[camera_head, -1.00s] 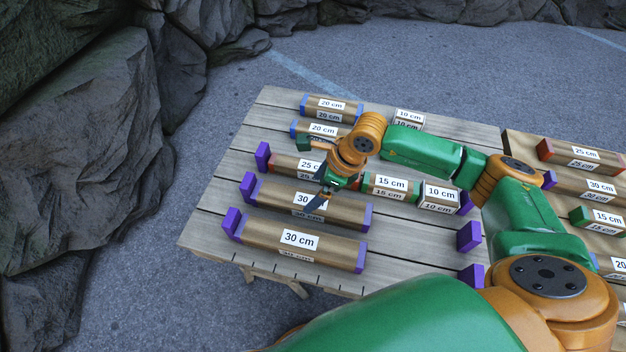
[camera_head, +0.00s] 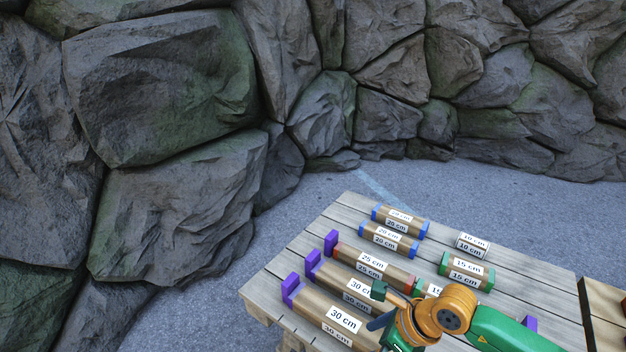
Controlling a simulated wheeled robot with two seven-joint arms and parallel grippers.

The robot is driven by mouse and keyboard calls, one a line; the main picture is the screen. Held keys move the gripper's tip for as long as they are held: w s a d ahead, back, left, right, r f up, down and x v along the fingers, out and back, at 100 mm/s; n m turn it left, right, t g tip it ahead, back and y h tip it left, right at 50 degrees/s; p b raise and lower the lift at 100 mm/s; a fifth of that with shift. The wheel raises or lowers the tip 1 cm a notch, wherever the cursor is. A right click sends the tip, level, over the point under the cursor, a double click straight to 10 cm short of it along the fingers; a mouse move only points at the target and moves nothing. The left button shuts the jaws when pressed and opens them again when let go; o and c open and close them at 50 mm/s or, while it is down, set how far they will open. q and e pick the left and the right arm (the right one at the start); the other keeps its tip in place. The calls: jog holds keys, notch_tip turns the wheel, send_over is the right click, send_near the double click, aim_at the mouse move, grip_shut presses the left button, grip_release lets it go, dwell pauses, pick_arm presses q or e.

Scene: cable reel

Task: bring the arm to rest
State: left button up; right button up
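My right gripper (camera_head: 376,307) comes in from the lower right on a green and orange arm. Its two dark-tipped fingers are spread apart with nothing seen between them. It hangs over the near part of the left table (camera_head: 262,293), above the blocks labelled 30 cm (camera_head: 330,310). The arm hides part of those blocks and of the table behind it. My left gripper is not in view.
Blocks labelled 25 cm (camera_head: 372,264), 20 cm (camera_head: 400,220), 15 cm (camera_head: 466,271) and 10 cm (camera_head: 472,245) lie on the table. Purple end stops (camera_head: 331,242) stand at its left. A second table (camera_head: 605,310) is at the right edge. Rock walls (camera_head: 170,90) stand behind.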

jog(key=s+a+r+m+t+y, duration=0.2)
jog(key=a+r+m+y, duration=0.3)
jog(key=a+r+y, duration=0.8)
jog(key=w+d+r+m+t+h, duration=0.2)
jog(key=w+r+m+t, duration=0.15)
jog(key=m+t, duration=0.35)
jog(key=w+d+r+m+t+h, duration=0.25)
jog(key=r+m+t, duration=0.2)
jog(key=m, duration=0.35)
jog(key=w+d+f+m+t+h, duration=0.2)
jog(key=d+f+m+t+h, duration=0.15)
jog(key=d+m+h, duration=0.6)
jog(key=s+d+f+m+g+h, duration=0.2)
jog(key=d+f+m+g+h, duration=0.1)
jog(key=f+m, duration=0.25)
jog(key=s+d+f+m+g+h, duration=0.2)
jog(key=f+m+g, duration=0.1)
jog(key=f+m, duration=0.25)
pick_arm(q)
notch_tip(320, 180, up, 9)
jog(key=p, duration=0.9)
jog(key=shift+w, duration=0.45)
pick_arm(e)
jog(key=s+d+f+m+g, duration=0.2)
jog(key=s+f+g, duration=1)
jog(key=s+f, duration=1.9)
jog(key=shift+s+d+m+g+y, duration=0.15)
jog(key=shift+s+m+g+y, duration=0.2)
jog(key=shift+m, duration=0.7)
